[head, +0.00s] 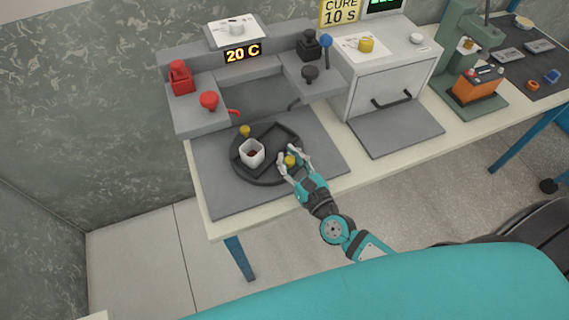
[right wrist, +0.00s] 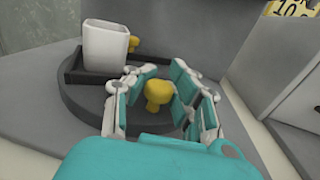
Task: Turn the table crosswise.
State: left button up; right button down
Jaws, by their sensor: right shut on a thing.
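The table is a round dark turntable (head: 262,180) on a grey mat, with a raised dark rectangular frame on top. Two yellow knobs stand on it: a far knob (head: 245,131) at the upper left and a near knob (head: 290,160) at the right. A white square cup (head: 252,152) stands upright on the left part of the turntable; it also shows in the right wrist view (right wrist: 105,45). My right gripper (head: 289,164) is shut on the near knob, which sits between its fingers in the right wrist view (right wrist: 157,95). My left gripper is out of view.
Behind the turntable is a grey station with a red knob (head: 209,101), black knobs and a "20 C" display (head: 242,54). A cure box (head: 392,80) with its grey mat stands to the right. Further right are a green press (head: 462,50) and an orange battery (head: 477,85).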

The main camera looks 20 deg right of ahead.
jog(key=shift+w+d+f+n+g+y+b, duration=0.1)
jog(key=shift+d+f+n+g+y+b, duration=0.1)
jog(key=shift+d+n+y+b, duration=0.25)
jog(key=shift+w+d+f+n+g+y+b, duration=0.15)
jog(key=shift+n+y+b, duration=0.1)
jog(key=shift+y+b, duration=0.3)
jog(key=shift+s, duration=0.1)
jog(key=shift+r, duration=0.1)
jog(key=c, duration=1.6)
grip_release()
jog(key=o, duration=0.5)
jog(key=shift+s+d+r, duration=0.15)
jog(key=shift+s+d, duration=0.05)
jog(key=shift+d, duration=0.05)
jog(key=shift+w+a, duration=0.15)
jog(key=shift+a, duration=0.05)
jog(key=v, duration=1.2)
